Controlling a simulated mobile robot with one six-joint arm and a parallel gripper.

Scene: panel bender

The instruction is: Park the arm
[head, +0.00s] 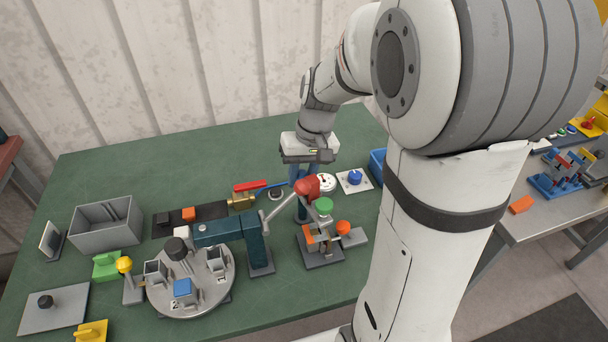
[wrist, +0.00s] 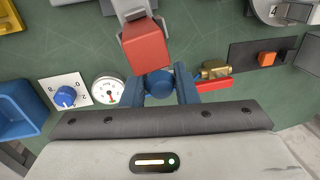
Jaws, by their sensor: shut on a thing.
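My gripper (head: 301,174) is over the back middle of the green table, with its blue fingers pointing down. In the wrist view its two blue fingers (wrist: 160,92) are closed around a blue round piece (wrist: 158,82). I cannot tell what this piece is or whether it is joined to anything. A red block (wrist: 146,46) on a grey link is just beyond the fingertips. In the head view a red knob (head: 307,187) shows just in front of the fingers. My arm reaches in from the right.
A brass valve (head: 241,201) with a red handle (head: 250,185) is left of the gripper. A gauge (head: 326,182), blue dial (head: 355,177) and blue bin (head: 377,166) are right. A teal post (head: 258,248) and round turntable (head: 190,284) stand in front. The table's back left is clear.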

